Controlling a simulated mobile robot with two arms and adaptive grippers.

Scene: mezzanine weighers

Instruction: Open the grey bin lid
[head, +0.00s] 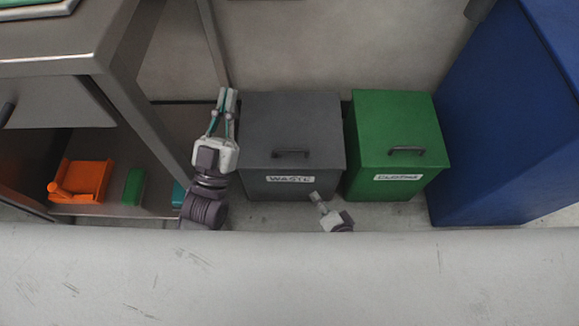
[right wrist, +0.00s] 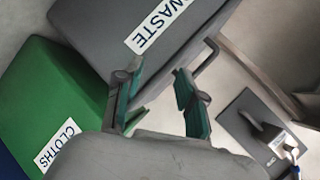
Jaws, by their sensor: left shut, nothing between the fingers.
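The grey bin (head: 292,115), labelled WASTE, stands on the floor with its lid (head: 290,125) closed. A dark bar handle (head: 290,153) sits at the front of the lid; in the right wrist view the handle (right wrist: 207,58) shows beyond the fingers. My left gripper (head: 227,95) is shut and empty at the bin's left edge. My right gripper (head: 316,198) is in front of the bin, below the label, partly hidden by the pale surface in the foreground. In the right wrist view its fingers (right wrist: 155,78) are apart with nothing between them, clear of the handle.
A green bin (head: 395,120) labelled CLOTHS stands close to the right, then a large blue cabinet (head: 500,115). A metal bench (head: 70,55) is at left, with an orange item (head: 82,182) and a green block (head: 133,187) on its lower shelf. A wall is behind the bins.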

